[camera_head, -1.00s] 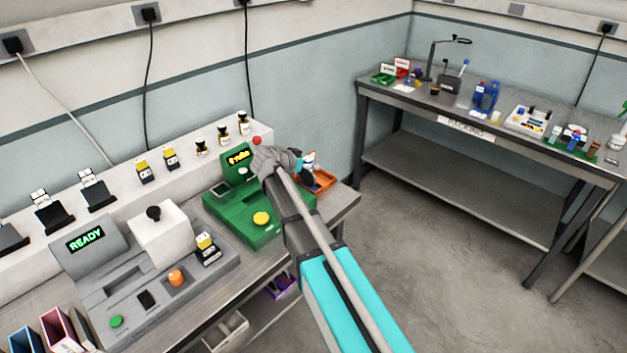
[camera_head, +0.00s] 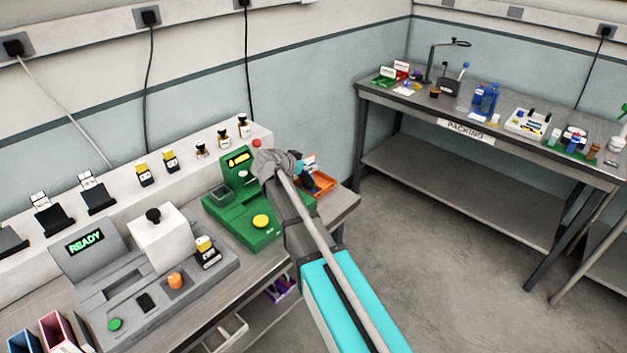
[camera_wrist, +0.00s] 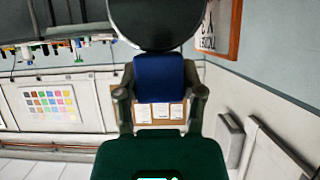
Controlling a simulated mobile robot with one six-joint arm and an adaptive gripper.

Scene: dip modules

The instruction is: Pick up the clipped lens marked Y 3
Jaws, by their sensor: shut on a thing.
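In the wrist view my gripper (camera_wrist: 160,95) is shut on a blue block-shaped piece (camera_wrist: 158,82), with one finger on each side. A large black round disc (camera_wrist: 155,22) shows just beyond it and looks joined to it, like a lens in a clip. No Y 3 marking can be read. In the head view my gripper (camera_head: 304,170) is beside the green device (camera_head: 240,215), near the orange tray (camera_head: 322,188). My wrist and arm hide much of what it holds there.
A grey machine (camera_head: 130,290) reading READY stands at left on the bench. Small yellow-and-black and amber pieces stand along the white ledge (camera_head: 120,185). The packing table (camera_head: 420,102) at back right holds many items. The floor between is clear.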

